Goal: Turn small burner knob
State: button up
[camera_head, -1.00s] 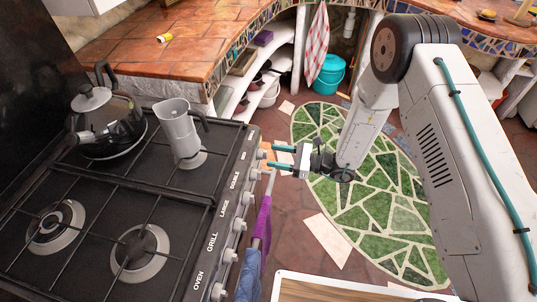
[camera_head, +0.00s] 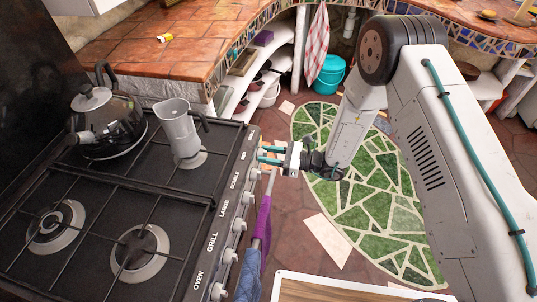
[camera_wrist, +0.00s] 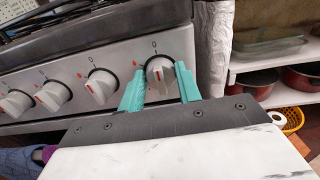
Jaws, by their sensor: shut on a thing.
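The stove's front panel carries a row of white knobs with red marks. The small burner knob (camera_wrist: 158,71) is the rightmost one in the wrist view, under a "0" mark. My gripper (camera_wrist: 160,84) has its two teal fingers on either side of this knob and is shut on it. In the head view my gripper (camera_head: 271,155) reaches the far end of the stove front, and its fingers partly hide the knob there. Another knob (camera_wrist: 101,86) sits just left of the gripper in the wrist view.
A kettle (camera_head: 107,125) and a grey jug (camera_head: 178,132) stand on the stove top (camera_head: 115,195). A purple cloth (camera_head: 262,225) and a blue cloth (camera_head: 248,272) hang on the stove's front rail. Shelves (camera_wrist: 290,92) with red pots stand right of the stove.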

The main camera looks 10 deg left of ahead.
jog(key=shift+n, duration=0.4)
jog(key=n, duration=1.8)
jog(key=shift+s+f+n, duration=0.2)
jog(key=shift+f+n, duration=0.05)
jog(key=shift+n, duration=0.05)
jog(key=o, duration=0.9)
jog(key=shift+o, duration=0.2)
jog(key=shift+d, duration=0.15)
